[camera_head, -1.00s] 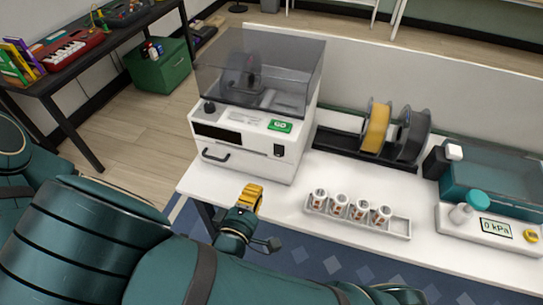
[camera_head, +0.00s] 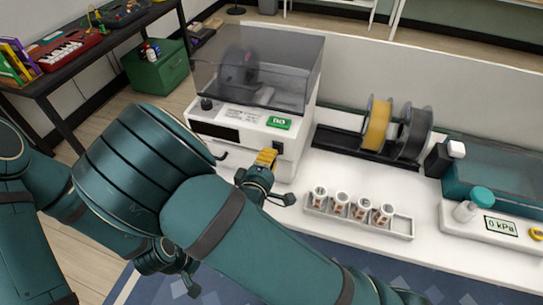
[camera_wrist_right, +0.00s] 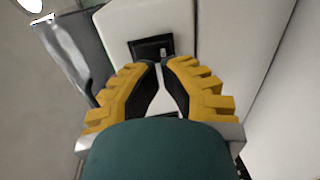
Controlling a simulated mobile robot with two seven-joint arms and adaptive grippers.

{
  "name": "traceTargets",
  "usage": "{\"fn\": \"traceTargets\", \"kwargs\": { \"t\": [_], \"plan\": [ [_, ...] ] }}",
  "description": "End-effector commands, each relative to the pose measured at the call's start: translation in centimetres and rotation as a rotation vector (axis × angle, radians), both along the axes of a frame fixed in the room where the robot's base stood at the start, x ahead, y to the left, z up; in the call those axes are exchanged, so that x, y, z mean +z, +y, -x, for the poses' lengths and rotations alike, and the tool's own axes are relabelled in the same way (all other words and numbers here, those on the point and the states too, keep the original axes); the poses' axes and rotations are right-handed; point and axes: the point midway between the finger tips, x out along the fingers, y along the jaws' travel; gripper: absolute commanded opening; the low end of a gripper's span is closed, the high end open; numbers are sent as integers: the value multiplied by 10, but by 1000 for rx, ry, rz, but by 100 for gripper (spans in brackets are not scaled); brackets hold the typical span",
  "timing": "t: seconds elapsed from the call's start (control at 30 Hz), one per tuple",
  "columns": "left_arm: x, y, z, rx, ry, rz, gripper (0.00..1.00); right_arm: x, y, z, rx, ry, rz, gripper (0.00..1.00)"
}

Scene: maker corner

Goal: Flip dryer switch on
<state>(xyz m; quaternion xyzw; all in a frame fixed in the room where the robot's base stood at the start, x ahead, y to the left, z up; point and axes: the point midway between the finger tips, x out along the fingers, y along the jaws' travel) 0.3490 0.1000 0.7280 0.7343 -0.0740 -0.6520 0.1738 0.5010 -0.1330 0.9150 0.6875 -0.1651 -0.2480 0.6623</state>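The dryer (camera_head: 240,131) is a white box with a smoky lid, a dark display and a green label on its front. Its black switch (camera_head: 278,147) is on the front at the lower right; the right wrist view shows it as a black rocker in a dark frame (camera_wrist_right: 151,47). My right gripper (camera_head: 267,157) has yellow fingers, close in front of the panel just below the switch. Contact with the switch cannot be told.
A white tray (camera_head: 400,232) with several small labelled cups stands right of the dryer. Behind it are a yellow spool (camera_head: 377,124) and a dark spool (camera_head: 413,132) on a black holder. A vacuum box with a gauge (camera_head: 501,227) is at far right.

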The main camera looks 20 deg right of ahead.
Motion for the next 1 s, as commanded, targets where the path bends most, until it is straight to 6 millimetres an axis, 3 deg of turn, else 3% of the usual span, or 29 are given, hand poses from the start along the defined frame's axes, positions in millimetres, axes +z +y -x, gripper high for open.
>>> {"fn": "traceTargets", "kwargs": {
  "t": [0.2, 0.63, 0.8, 0.9, 1.0],
  "plan": [
    [-5, 0, -1, 1, -3, 0, 64, -2, -10, -14, -1, 0, -1, 0],
    [-5, 0, -1, 1, -3, 0, 64, -3, -11, -16, -1, -5, 5, 0],
    [-9, 0, -2, 2, -5, -1, 64, -6, -15, -22, 1, -68, 52, 0],
    [2, 0, 0, 0, -1, 0, 64, -3, -16, -24, 2, -86, 64, 0],
    [-5, 0, -1, 1, -3, 0, 64, -8, -16, -24, 0, -128, 89, 0]
  ]
}}
